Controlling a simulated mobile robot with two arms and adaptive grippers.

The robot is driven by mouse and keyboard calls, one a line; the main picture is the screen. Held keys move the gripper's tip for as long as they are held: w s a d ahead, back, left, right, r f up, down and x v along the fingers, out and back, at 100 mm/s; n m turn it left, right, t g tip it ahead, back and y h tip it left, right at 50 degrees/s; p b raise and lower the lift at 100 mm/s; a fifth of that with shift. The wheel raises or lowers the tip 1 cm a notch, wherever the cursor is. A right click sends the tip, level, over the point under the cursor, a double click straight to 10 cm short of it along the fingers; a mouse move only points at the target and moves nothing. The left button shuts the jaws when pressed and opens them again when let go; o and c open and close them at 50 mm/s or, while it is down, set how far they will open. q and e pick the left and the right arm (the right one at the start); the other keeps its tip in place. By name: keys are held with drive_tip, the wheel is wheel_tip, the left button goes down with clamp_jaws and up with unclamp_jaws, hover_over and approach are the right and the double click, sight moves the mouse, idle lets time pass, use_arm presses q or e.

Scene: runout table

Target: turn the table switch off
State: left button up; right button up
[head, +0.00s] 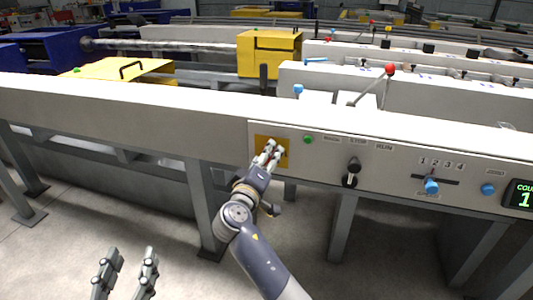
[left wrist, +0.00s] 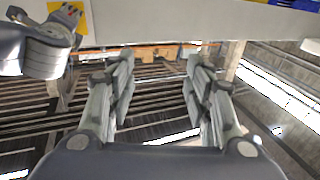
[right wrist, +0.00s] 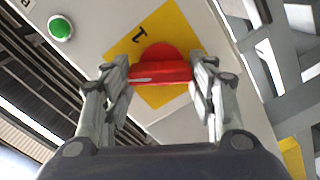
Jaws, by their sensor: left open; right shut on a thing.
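The table switch is a red rotary knob (right wrist: 160,66) on a yellow plate (right wrist: 182,28), seen in the right wrist view. A mark like a "1" shows on the plate above the knob. My right gripper (right wrist: 162,82) has its fingers on both sides of the knob and is shut on it. In the head view, the right gripper (head: 270,153) covers the knob and much of the yellow plate (head: 262,141) on the panel. My left gripper (head: 126,268) is open and empty, low in front of the table at the bottom left. Its fingers (left wrist: 160,90) also show apart in the left wrist view.
Right of the plate, the panel (head: 318,160) carries a green button (head: 308,139), a black selector (head: 352,172), a blue slider knob (head: 432,186), a blue button (head: 488,189) and a counter display (head: 520,195). Table legs stand below. Floor at the front left is clear.

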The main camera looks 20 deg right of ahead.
use_arm(q)
drive_tip(key=s+a+f+g+y+p, duration=0.1)
drive_tip(key=s+a+f+g+p, duration=0.2)
drive_tip(key=f, duration=0.4)
drive_tip(key=s+a+f+g+y, duration=0.1)
drive_tip(key=s+f+g+y, duration=0.15)
drive_tip(key=f+g, duration=0.3)
drive_tip(key=s+a+f+g+p, duration=0.1)
drive_tip(key=s+f+g, duration=0.1)
drive_tip(key=s, duration=0.4)
drive_tip(key=s+a+f+g+p, duration=0.2)
drive_tip(key=s+g, duration=0.2)
drive_tip(key=s, duration=0.2)
drive_tip(key=shift+s+a+f+n+y, duration=0.15)
drive_tip(key=shift+f+n+y, duration=0.2)
drive_tip(key=shift+f+n, duration=0.05)
use_arm(e)
drive_tip(key=n, duration=0.6)
drive_tip(key=shift+w+r, duration=0.1)
drive_tip(key=shift+r, duration=0.05)
use_arm(q)
drive_tip(key=shift+r, duration=0.15)
use_arm(e)
drive_tip(key=shift+n, duration=0.4)
drive_tip(key=o, duration=1)
drive_tip(key=shift+o, duration=0.3)
drive_tip(key=shift+f, duration=0.2)
drive_tip(key=shift+a, duration=0.15)
